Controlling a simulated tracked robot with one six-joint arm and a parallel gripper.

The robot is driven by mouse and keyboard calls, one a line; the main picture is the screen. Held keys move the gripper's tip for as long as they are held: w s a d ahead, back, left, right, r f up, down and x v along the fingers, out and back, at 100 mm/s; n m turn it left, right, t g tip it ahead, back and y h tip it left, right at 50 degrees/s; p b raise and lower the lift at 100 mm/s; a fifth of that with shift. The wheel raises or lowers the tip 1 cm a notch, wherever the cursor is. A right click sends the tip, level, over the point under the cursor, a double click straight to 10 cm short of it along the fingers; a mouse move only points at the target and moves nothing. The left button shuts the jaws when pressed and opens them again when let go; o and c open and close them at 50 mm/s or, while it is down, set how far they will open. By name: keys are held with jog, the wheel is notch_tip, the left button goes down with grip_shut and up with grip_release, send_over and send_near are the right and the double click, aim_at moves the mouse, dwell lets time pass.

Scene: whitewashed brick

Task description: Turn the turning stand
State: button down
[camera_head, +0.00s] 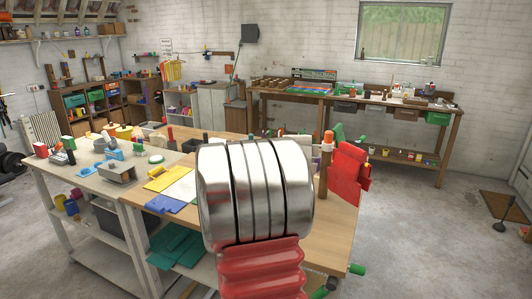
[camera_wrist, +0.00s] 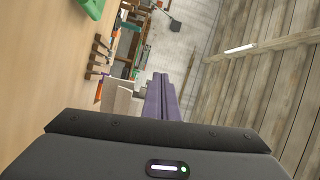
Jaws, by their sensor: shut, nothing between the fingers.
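I cannot surely tell which thing is the turning stand. A wooden post with an orange top (camera_head: 326,160) stands at the right end of the workbench in the head view. Red panels (camera_head: 350,172) are beside it on the right, and a green piece (camera_head: 338,133) is behind. My own arm, with silver rings and red bellows, hides the middle of the bench. In the wrist view my gripper (camera_wrist: 161,78) shows as two purple fingers close together, shut and empty. It is not visible in the head view, so its distance from the post cannot be told.
The wooden workbench (camera_head: 225,142) holds blue and yellow flat pieces. A grey-topped table (camera_head: 105,178) with small items adjoins at left. A long bench (camera_head: 395,101) runs along the back wall. A green object (camera_wrist: 88,8) lies at the wrist view's top left.

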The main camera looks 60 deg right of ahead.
jog(key=s+d+f+m+g+h, duration=0.1)
jog(key=s+d+m+g+h, duration=0.1)
jog(key=s+d, duration=0.4)
jog(key=shift+s+d+f+m+h, duration=0.2)
jog(key=shift+m+h, duration=0.4)
jog(key=shift+m, duration=0.5)
jog(key=shift+r, duration=0.1)
